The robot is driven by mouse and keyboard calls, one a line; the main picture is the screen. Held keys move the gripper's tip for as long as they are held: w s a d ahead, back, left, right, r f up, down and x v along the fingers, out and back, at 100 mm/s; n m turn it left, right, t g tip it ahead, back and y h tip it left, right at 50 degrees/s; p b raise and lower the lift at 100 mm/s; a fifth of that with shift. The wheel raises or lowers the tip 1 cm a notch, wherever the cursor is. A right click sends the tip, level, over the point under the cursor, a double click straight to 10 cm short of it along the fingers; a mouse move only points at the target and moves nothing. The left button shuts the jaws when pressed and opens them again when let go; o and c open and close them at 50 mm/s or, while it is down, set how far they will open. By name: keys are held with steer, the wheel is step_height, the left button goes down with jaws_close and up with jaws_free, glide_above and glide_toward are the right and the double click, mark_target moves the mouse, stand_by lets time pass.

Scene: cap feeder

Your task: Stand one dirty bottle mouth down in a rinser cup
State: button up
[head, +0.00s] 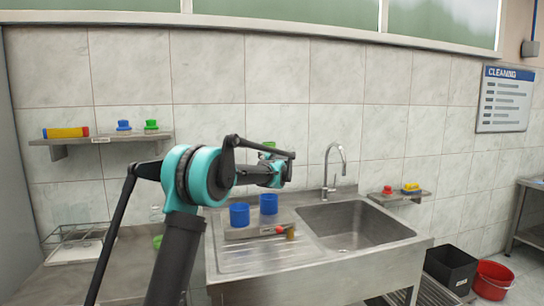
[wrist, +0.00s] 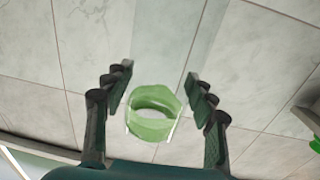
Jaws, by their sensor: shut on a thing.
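My gripper (head: 277,172) is raised in front of the tiled wall, above the sink's drainboard. In the wrist view its two fingers (wrist: 160,100) stand on both sides of a translucent green bottle (wrist: 152,112), shut on it. A ring-shaped end of the bottle shows there; I cannot tell whether it is the mouth or the base. In the head view only a bit of green (head: 268,145) shows at the gripper. Two blue cups, a left one (head: 239,215) and a right one (head: 268,204), stand on the drainboard below my gripper, apart from it.
The steel sink basin (head: 345,226) and tap (head: 331,170) are to the right. A red and orange object (head: 284,231) lies before the cups. A wall shelf (head: 105,139) holds coloured items at left. A black bin (head: 449,268) and red bucket (head: 492,281) stand at right.

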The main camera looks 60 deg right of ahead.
step_height(320, 180, down, 13)
steer(key=shift+d+r, duration=0.1)
steer(key=shift+f, duration=0.55)
stand_by(0.4)
steer(key=o, duration=1)
steer(key=v, duration=1.2)
steer(key=shift+w, duration=0.2)
